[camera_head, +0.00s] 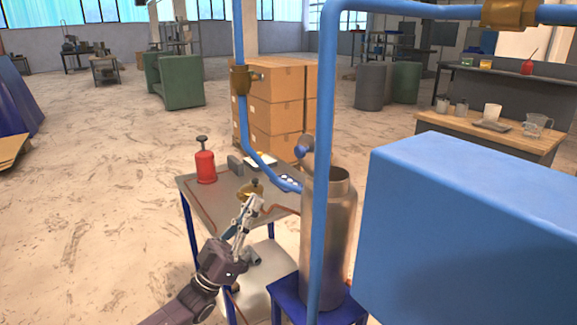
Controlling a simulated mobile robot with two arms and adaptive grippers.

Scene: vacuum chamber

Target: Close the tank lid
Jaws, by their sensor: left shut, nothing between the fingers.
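The tall metal tank (342,235) stands upright on a blue stand, and its round mouth shows open at the top. A blue pipe passes in front of its left side. A small grey-blue part (304,146) sticks up by the tank's left rim; I cannot tell whether it belongs to a lid. A brass-coloured round piece with a dark knob (250,190) lies on the metal table, left of the tank. My left gripper (254,202) is shut and empty, just in front of this brass piece; I cannot tell whether they touch. My right gripper is out of view.
The metal table (205,192) also holds a red bottle (205,166). Blue pipes (325,100) run upright and overhead near the tank. A large blue box (470,230) fills the right side. Cardboard boxes (275,100) stand behind.

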